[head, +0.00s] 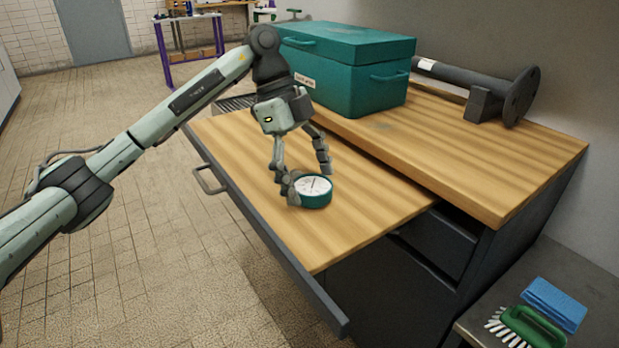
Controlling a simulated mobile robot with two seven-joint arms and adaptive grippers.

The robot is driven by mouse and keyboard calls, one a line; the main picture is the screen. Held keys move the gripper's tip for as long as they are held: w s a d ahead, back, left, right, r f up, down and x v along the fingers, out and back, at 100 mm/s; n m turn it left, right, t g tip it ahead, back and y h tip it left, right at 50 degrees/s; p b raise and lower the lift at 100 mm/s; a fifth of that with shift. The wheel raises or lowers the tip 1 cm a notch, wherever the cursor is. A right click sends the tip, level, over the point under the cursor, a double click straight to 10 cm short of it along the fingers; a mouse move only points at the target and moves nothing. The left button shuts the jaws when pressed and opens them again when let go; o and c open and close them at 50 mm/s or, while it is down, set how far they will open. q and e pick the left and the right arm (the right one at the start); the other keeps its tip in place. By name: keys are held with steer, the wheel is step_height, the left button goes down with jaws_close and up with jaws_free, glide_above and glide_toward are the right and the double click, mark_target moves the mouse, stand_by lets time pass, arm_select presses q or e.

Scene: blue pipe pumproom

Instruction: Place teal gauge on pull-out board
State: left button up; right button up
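The teal gauge (314,191), round with a white dial, lies face up on the wooden pull-out board (345,228), near its middle. My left gripper (308,184) points down at the gauge from above. One finger is at the gauge's left side, and the other ends at its far edge. The fingers are spread about as wide as the gauge. Whether they press on it or stand just clear cannot be told. The gauge's underside is hidden, so a small gap to the board cannot be ruled out. My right gripper is out of view.
A teal toolbox (345,70) and a dark flanged pipe (480,88) rest on the higher worktop (480,165) behind the board. The board's handle (208,180) faces left. The board's front is clear.

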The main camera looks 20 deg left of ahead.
arm_select(q)
steer(key=shift+r, duration=0.1)
steer(key=v, duration=1.1)
steer(key=shift+a+r, duration=0.3)
steer(key=shift+r, duration=0.05)
